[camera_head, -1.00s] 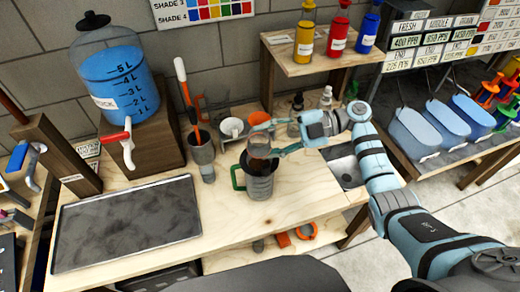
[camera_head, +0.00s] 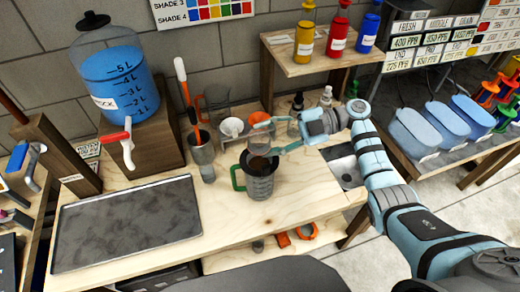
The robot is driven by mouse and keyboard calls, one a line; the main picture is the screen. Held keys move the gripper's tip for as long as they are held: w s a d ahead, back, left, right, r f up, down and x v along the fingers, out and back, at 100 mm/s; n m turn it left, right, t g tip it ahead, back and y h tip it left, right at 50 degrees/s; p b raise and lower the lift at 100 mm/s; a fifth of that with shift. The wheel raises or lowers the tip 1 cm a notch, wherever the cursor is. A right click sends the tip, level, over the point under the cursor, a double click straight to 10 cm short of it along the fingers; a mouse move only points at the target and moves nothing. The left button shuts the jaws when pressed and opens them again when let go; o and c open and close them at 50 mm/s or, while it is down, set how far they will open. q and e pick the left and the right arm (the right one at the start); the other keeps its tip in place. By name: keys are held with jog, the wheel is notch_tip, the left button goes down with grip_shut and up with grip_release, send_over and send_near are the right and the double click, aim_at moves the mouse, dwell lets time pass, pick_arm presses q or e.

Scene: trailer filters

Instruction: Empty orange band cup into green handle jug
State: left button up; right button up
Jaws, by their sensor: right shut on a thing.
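The green handle jug (camera_head: 260,186) stands upright on the wooden bench, its green handle to the left. My right gripper (camera_head: 268,138) comes in from the right and is shut on the clear orange band cup (camera_head: 259,142), above the jug's mouth. The cup appears tilted; its outline is faint and partly hidden by the fingers. Dark brown material shows at the jug's mouth, and I cannot tell how much is still in the cup. My left gripper is not in view.
A grey tray (camera_head: 128,222) lies at the left. A grey holder (camera_head: 202,158) with an orange-handled tool stands left of the jug. A white funnel (camera_head: 231,127) and clear vessels stand behind. A blue-filled dispenser (camera_head: 115,80) sits on a wooden block. Bench right of the jug is clear.

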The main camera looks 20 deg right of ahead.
dwell(0.3)
jog(key=shift+s+a+f+n+t+h, duration=0.15)
jog(key=shift+s+f+n+t, duration=0.15)
jog(key=shift+s+n, duration=0.25)
jog(key=shift+s+a+f+n+t+h, duration=0.1)
jog(key=shift+s+f+n+t+h, duration=0.1)
jog(key=shift+s+f+n, duration=0.35)
jog(key=s+a+f+n+t+b, duration=0.1)
jog(key=s+f+n+t+b, duration=0.3)
jog(key=n+b, duration=0.85)
jog(key=s+a+f+n+t+b, duration=0.2)
jog(key=f+n+b, duration=0.5)
jog(key=b, duration=1.1)
jog(key=shift+t, duration=0.4)
jog(key=r+p, duration=0.2)
jog(key=r, duration=0.1)
jog(key=d+r+p, duration=0.1)
jog(key=r+p, duration=0.1)
jog(key=p, duration=0.1)
jog(key=shift+w+d+r, duration=0.15)
jog(key=shift+d+r, duration=0.05)
jog(key=shift+r, duration=0.2)
